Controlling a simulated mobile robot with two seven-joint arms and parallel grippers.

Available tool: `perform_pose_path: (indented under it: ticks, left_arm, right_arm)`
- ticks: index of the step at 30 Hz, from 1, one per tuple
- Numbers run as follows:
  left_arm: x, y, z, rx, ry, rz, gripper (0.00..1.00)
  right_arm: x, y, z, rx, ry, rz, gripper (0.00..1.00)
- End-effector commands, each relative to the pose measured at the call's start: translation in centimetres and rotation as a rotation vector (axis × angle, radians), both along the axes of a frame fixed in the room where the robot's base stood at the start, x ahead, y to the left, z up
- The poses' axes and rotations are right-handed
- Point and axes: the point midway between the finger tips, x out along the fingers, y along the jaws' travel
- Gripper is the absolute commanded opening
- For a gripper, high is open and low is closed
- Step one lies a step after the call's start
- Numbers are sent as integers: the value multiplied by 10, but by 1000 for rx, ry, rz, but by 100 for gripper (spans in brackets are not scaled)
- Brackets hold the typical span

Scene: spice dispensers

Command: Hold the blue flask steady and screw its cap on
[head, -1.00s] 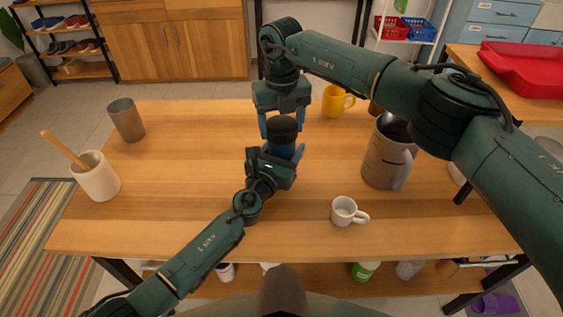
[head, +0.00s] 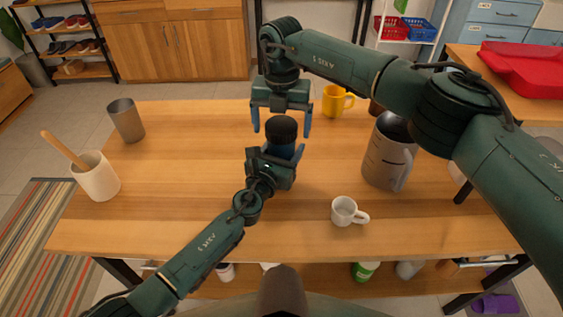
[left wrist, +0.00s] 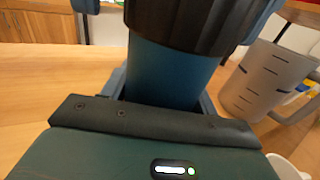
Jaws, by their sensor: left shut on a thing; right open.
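The blue flask (head: 280,151) stands upright near the middle of the wooden table (head: 180,210). Its black cap (head: 281,129) sits on top of it; the thread is hidden, so I cannot tell how tight it is. My left gripper (head: 284,157) is shut around the flask body from the near side. The left wrist view shows the blue body (left wrist: 170,75) between the fingers and the ribbed cap (left wrist: 195,22) above. My right gripper (head: 282,124) is open above the flask, with its fingers on either side of the cap and apart from it.
A grey measuring jug (head: 388,155) stands right of the flask, with a white cup (head: 346,212) nearer me. A yellow mug (head: 335,101) is behind. A grey tumbler (head: 126,120) and a white pot (head: 96,177) with a wooden tool are at the left. Table space left of the flask is clear.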

Motion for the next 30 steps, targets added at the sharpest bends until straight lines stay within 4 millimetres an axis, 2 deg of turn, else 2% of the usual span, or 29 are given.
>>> perform_pose_path:
  ticks: [5,12,18,23,30]
  left_arm:
    - [0,0,0,0,0,0,0]
    - [0,0,0,0,0,0,0]
    - [0,0,0,0,0,0,0]
    - [0,0,0,1,0,0,0]
    - [0,0,0,1,0,0,0]
  right_arm:
    - [1,0,24,0,-5,1,90]
    - [1,0,77,1,-5,0,90]
    - [0,0,108,0,-3,-1,90]
    - [0,0,118,1,0,0,90]
    - [0,0,119,1,0,0,90]
